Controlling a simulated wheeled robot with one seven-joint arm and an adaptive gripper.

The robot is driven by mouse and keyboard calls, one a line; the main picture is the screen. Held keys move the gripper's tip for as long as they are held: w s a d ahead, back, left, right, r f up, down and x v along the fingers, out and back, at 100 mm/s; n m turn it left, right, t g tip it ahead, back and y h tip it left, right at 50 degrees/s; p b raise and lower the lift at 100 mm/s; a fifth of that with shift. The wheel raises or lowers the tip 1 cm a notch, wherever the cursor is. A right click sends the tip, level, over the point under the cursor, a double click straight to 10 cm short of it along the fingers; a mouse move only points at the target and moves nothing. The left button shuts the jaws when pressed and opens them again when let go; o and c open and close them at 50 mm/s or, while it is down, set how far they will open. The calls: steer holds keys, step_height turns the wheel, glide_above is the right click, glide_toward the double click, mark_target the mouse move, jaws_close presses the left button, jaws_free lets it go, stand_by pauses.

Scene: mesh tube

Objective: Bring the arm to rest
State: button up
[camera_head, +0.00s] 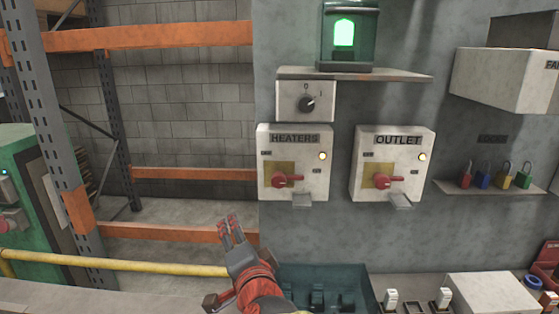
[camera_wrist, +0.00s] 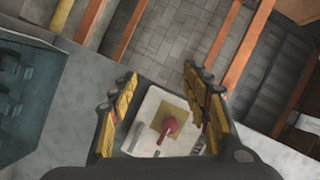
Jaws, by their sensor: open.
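My gripper (camera_head: 231,226) is in the lower middle of the head view, left of and below the HEATERS box, its fingers pointing up. In the wrist view my gripper (camera_wrist: 160,76) has its two yellow-padded fingers spread apart, with nothing held between them. A white switch box (camera_wrist: 148,110) with a red handle (camera_wrist: 170,127) shows beyond the fingers there, apart from them as far as I can tell. My arm (camera_head: 262,290) reaches up from the bottom edge of the head view.
The HEATERS box (camera_head: 293,183) and OUTLET box (camera_head: 392,165) sit on the grey wall, each with a red handle. Several coloured padlocks (camera_head: 485,180) stand on a shelf. A teal bin (camera_head: 350,273) is right of my arm. A yellow rail (camera_head: 120,264) and orange racking (camera_head: 150,38) are left.

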steer(key=s+a+f+n+g+y, duration=0.3)
steer(key=s+f+n+g, duration=0.1)
steer(key=s+f+n, duration=0.15)
steer(key=s+d+f+n+g+h+p, duration=0.2)
steer(key=s+d+f+n+g, duration=0.3)
steer(key=s+d, duration=0.4)
steer(key=s+d+r+h+p, duration=0.1)
steer(key=s+d+h, duration=0.2)
steer(key=d, duration=0.8)
steer(key=s+d+r+m+h+p, duration=0.1)
steer(key=s+d+h, duration=0.1)
steer(key=s+d, duration=0.4)
steer(key=d, duration=0.5)
steer(key=shift+d+h+p, duration=0.15)
steer(key=shift+h+p, duration=0.15)
steer(key=shift+h, duration=0.1)
